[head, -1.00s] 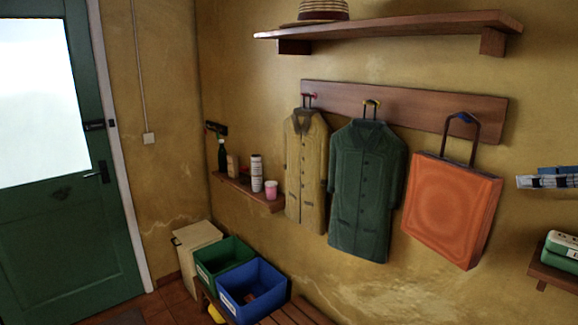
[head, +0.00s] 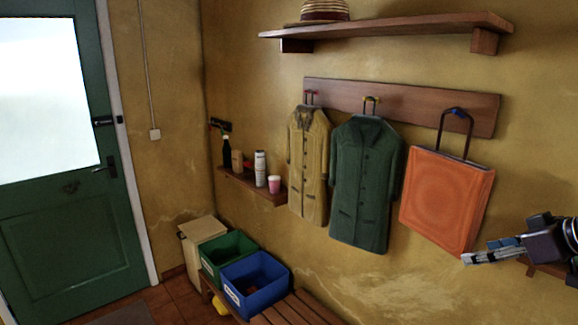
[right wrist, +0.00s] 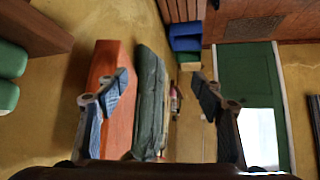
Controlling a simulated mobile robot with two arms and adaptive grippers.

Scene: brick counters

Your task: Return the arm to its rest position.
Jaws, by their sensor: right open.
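My right gripper (head: 490,254) comes in from the right edge of the head view, just right of the orange bag's lower corner and in front of the wall. In the right wrist view its two fingers (right wrist: 162,95) are spread wide with nothing between them. The orange bag (head: 447,198), the green coat (head: 364,185) and the tan coat (head: 308,165) hang on the wooden peg rail (head: 400,103). My left gripper is in neither view.
A shelf (head: 385,27) with a striped hat (head: 325,10) is above. A small ledge (head: 255,190) holds bottles and a cup. A green door (head: 75,225) is at left.

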